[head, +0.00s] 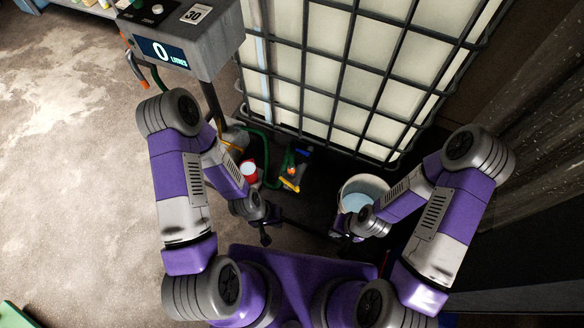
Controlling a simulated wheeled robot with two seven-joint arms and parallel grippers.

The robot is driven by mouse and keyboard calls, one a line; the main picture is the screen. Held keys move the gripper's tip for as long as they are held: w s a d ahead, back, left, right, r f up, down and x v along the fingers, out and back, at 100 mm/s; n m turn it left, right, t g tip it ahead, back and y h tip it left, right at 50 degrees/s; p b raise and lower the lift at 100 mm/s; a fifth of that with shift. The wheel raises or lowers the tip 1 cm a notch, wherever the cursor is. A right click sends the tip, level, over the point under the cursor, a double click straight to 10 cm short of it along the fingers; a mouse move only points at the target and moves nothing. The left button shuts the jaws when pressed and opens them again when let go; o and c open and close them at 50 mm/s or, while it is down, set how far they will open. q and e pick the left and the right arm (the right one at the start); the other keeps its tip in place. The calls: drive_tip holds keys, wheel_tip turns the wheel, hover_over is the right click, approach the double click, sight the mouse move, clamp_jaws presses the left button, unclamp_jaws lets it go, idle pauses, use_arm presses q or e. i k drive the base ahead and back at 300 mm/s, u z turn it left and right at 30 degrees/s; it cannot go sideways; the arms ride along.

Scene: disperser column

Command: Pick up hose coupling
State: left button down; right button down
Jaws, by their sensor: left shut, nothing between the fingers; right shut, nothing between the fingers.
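A green hose (272,181) loops on the dark floor below the caged tank. I cannot make out for certain which part is the hose coupling; small red, yellow and orange parts lie around the hose. My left gripper (267,234) is shut and empty, a little below the red container (250,172) in the picture. My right gripper (343,238) is shut and empty, just below the white bucket (362,191). Neither gripper appears to touch any object.
The caged white tank (345,70) fills the top middle. The grey disperser column head (190,35) shows "0 litres" at upper left, with an orange-tipped part (131,62) beside it. A yellow and dark item (293,181) stands near the hose. Floor (60,160) is clear at left.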

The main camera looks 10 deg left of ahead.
sight(291, 174)
drive_tip(key=k, duration=0.5)
drive_tip(key=u, duration=1.95)
drive_tip(key=i, duration=1.65)
drive_tip(key=z, duration=4.15)
